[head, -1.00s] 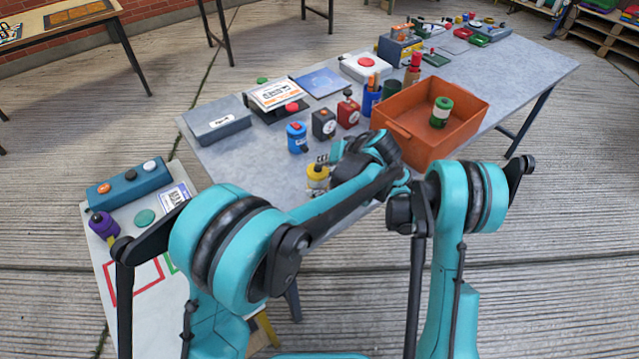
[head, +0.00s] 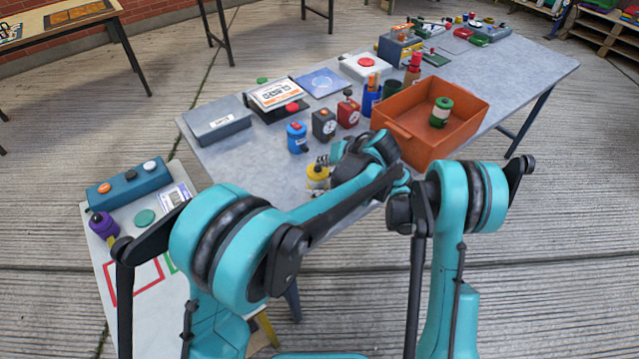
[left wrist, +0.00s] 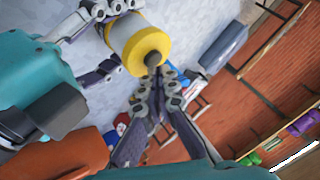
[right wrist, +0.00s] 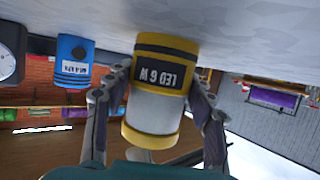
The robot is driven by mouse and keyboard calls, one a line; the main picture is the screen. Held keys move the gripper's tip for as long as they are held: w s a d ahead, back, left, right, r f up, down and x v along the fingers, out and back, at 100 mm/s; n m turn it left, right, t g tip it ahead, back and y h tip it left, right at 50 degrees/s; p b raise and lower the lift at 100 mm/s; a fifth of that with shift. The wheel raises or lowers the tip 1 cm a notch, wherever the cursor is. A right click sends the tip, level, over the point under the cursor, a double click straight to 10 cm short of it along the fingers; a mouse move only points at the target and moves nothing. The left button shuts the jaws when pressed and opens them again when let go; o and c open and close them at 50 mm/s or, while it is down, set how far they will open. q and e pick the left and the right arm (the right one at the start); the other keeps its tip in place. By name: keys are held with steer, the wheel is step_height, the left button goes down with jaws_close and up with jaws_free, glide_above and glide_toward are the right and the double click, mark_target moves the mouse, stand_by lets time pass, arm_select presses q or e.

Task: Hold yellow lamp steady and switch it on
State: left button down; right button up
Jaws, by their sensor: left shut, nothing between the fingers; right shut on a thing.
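The yellow lamp (head: 317,174) is at the near edge of the grey table. In the right wrist view the lamp (right wrist: 160,95) has yellow ends, a pale middle and an "LED 6 W" label. My right gripper (right wrist: 160,98) is shut around its body, one finger on each side. In the left wrist view a small dark button (left wrist: 152,58) stands out from the lamp's yellow end. My left gripper (left wrist: 158,78) is shut and empty, its fingertips close to that button; I cannot tell whether they touch. In the head view, my arms hide much of both grippers.
Blue (head: 297,137), black (head: 324,124) and red (head: 348,112) devices stand behind the lamp. An orange crate (head: 465,125) holding a green cylinder (head: 441,112) is to the right. A grey box (head: 217,124) is at the left. Bare table lies between the grey box and lamp.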

arm_select(q)
steer(key=shift+f, duration=0.15)
steer(key=shift+f, duration=0.3)
stand_by(0.3)
steer(key=shift+r, duration=0.45)
steer(key=shift+r, duration=3)
